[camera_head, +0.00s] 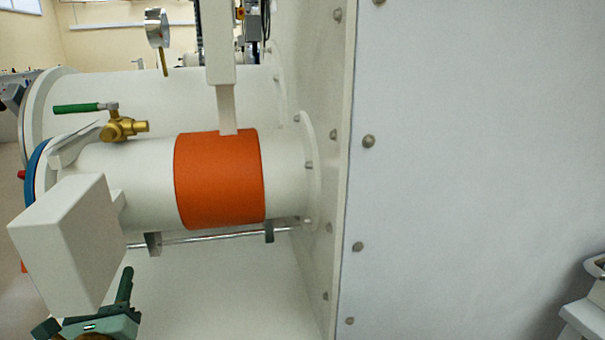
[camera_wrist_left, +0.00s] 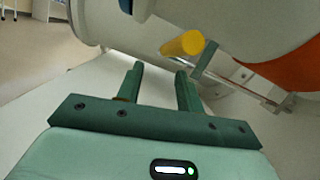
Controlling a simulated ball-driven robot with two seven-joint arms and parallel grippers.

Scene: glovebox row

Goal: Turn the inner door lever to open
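A yellow rounded lever end (camera_wrist_left: 182,44) shows in the left wrist view, just beyond and above my left fingertips. Its mount is partly hidden, and I cannot tell its lever position. In the head view I do not make it out; a white box (camera_head: 66,245) on the near side of the small white cylinder (camera_head: 150,185) may hide it. My left gripper (camera_wrist_left: 158,75) has two dark green fingers apart with nothing between them. In the head view the left gripper (camera_head: 122,290) is at the bottom left, below the box. My right gripper is not in view.
The small cylinder has an orange band (camera_head: 220,180) and joins a large white wall panel (camera_head: 460,170) with bolts. A brass valve with a green handle (camera_head: 77,108) sits on top. A metal rod (camera_head: 200,237) runs below. A larger cylinder (camera_head: 180,92) lies behind.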

